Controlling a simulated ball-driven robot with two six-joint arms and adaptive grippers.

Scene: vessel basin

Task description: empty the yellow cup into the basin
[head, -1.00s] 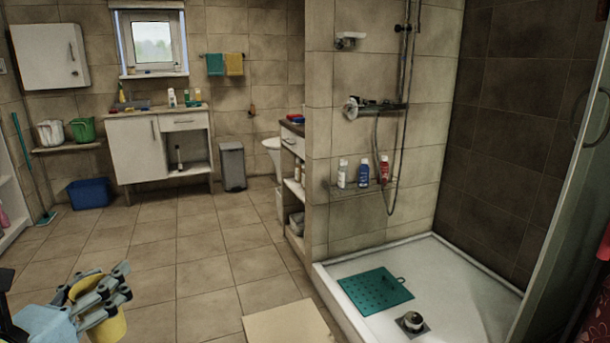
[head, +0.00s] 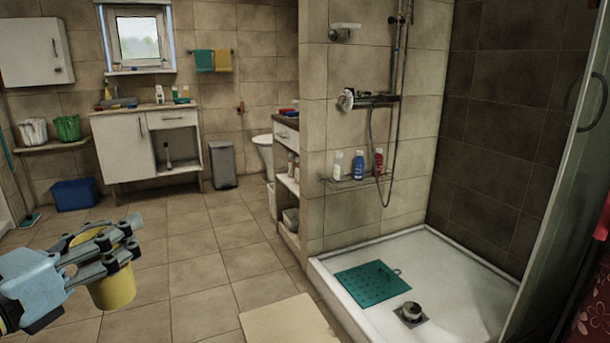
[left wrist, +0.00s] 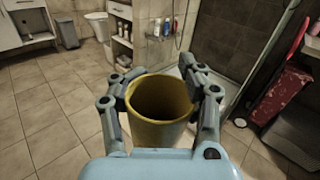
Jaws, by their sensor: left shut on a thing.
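The yellow cup (head: 114,287) is in my left gripper (head: 128,250), at the lower left of the head view. The gripper is shut around the cup's sides, and the cup is held roughly upright above the floor. In the left wrist view the cup (left wrist: 160,118) stands between both fingers, its round mouth open towards the camera. I cannot tell whether anything is inside it. A low grey shape (head: 124,102) on the far counter may be the basin, but it is too small to be sure. My right gripper is not in view.
A white cabinet (head: 126,155) carries the far counter with several bottles. A blue bin (head: 74,194) and a grey bin (head: 222,165) stand beside it. Open tiled floor (head: 200,255) lies between. A partition wall and raised shower tray (head: 455,265) are on the right, a beige mat (head: 290,322) before them.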

